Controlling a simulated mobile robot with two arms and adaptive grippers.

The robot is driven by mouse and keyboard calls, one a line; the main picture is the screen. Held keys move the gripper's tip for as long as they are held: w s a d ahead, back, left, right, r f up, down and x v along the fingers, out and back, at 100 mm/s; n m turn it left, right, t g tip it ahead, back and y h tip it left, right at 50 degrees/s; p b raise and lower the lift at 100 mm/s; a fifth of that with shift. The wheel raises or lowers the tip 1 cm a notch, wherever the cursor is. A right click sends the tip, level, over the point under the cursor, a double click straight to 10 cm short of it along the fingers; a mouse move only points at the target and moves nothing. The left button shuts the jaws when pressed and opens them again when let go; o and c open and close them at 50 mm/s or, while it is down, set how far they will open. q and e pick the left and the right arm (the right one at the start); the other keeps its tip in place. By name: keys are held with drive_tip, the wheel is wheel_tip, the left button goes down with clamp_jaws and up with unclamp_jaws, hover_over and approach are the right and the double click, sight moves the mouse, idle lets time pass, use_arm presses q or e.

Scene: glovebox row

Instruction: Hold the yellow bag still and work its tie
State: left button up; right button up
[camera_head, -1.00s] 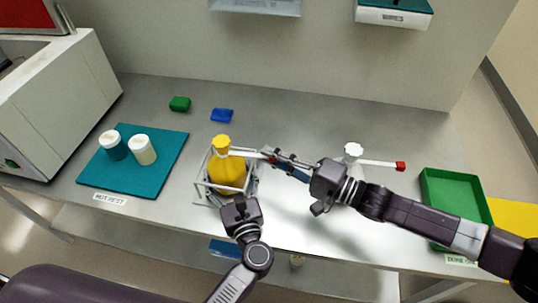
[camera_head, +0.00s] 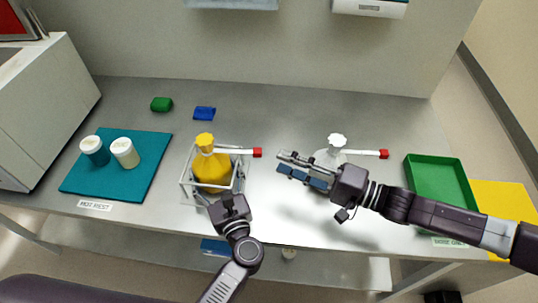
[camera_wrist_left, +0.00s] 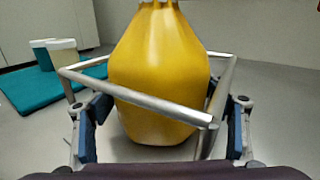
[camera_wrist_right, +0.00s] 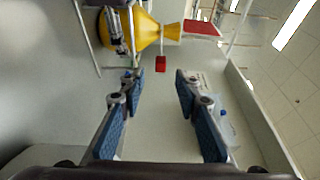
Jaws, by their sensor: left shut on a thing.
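The yellow bag (camera_head: 211,168) stands upright in a wire frame (camera_head: 187,184), its neck gathered at the top. Its tie (camera_head: 238,151) is a pale strip pointing right from the neck, with a red end tab (camera_head: 257,152). My left gripper (camera_wrist_left: 160,130) is shut on the bag, one finger on each side, low by the frame's bars. In the head view its fingertips are mostly hidden. My right gripper (camera_head: 285,164) is right of the red tab, apart from it. In the right wrist view it is open and empty, the red tab (camera_wrist_right: 160,64) beyond its fingertips.
A white bag (camera_head: 328,158) with a red-tabbed tie (camera_head: 384,154) stands just behind my right gripper. A green tray (camera_head: 440,180) is at the right, a teal mat (camera_head: 90,180) with two jars at the left. Green (camera_head: 161,104) and blue (camera_head: 204,113) blocks lie behind.

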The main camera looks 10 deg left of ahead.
drive_tip(key=v, duration=0.3)
drive_tip(key=shift+s+d, duration=0.15)
drive_tip(key=shift+d, duration=0.15)
use_arm(q)
drive_tip(key=o, duration=1.5)
drive_tip(key=shift+o, duration=0.2)
